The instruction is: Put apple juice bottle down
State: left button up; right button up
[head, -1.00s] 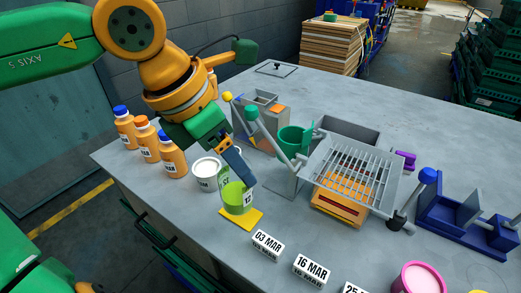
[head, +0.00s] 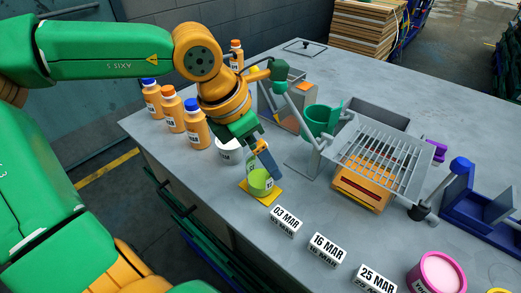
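A light green container (head: 260,182), which I take to be the apple juice bottle, is at the yellow square pad (head: 249,192) near the front edge of the table. It looks upright and on the pad, though a tiny gap cannot be ruled out. My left gripper (head: 265,160) reaches down from above with its blue finger beside the container's upper part. A light green part with a white label shows behind that finger. The far finger is hidden, so its grip is unclear. My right gripper is not in view.
Several orange bottles (head: 194,124) and a white tub (head: 229,150) stand to the left. A grey grill rack (head: 383,158) and green cup (head: 320,120) stand to the right. Date blocks (head: 286,220) and a pink tub (head: 437,273) line the front.

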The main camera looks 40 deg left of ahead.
pick_arm(q)
jog(key=shift+r, duration=0.2)
jog(key=p+v, duration=0.2)
jog(key=v, duration=1)
jog(key=shift+s+a, duration=0.1)
